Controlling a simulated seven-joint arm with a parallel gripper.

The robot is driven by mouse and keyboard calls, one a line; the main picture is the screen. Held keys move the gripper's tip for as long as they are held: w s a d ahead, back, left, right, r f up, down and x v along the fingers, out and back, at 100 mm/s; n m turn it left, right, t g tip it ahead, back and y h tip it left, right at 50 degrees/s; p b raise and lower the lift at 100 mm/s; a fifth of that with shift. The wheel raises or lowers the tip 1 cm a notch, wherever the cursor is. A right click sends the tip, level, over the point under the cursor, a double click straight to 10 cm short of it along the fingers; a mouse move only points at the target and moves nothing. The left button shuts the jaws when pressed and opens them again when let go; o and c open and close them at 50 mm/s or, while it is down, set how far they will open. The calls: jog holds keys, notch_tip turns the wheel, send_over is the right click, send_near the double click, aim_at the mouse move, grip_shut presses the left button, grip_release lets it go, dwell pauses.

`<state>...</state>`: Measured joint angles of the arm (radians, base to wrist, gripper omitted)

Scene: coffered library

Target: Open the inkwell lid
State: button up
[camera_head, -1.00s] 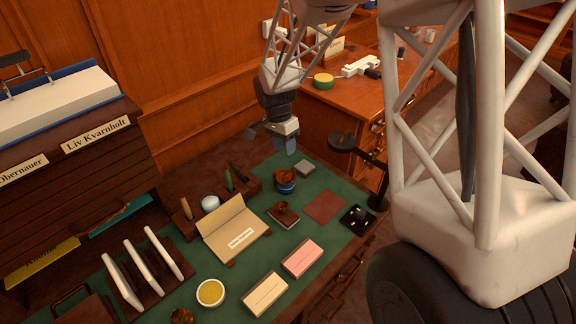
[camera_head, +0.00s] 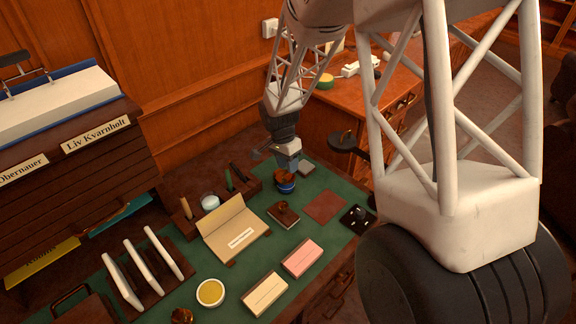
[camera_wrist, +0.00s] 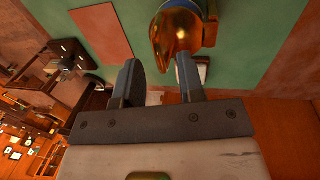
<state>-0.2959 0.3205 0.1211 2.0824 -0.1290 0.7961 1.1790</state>
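The inkwell (camera_head: 286,187) is a small round blue pot with a copper-brown lid (camera_head: 284,174), near the far end of the green desk mat. My gripper (camera_head: 287,161) is just above and behind it in the head view and partly overlaps it. In the wrist view the shiny brass-coloured lid (camera_wrist: 178,36) lies beyond the fingertips, nearest the right finger. My gripper (camera_wrist: 158,62) is open there, with nothing between its two fingers. I cannot tell whether a finger touches the lid. The lid appears down on the pot.
A small grey block (camera_head: 307,168) lies right of the inkwell. A stamp on a wooden base (camera_head: 283,215), a reddish pad (camera_head: 325,206) and a pen rack (camera_head: 236,184) are near. A dark round-topped stand (camera_head: 346,142) rises at the desk's right edge. Card boxes (camera_head: 302,258) lie in front.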

jog(key=shift+s+d+f, duration=0.1)
jog(key=shift+f, duration=0.35)
grip_shut()
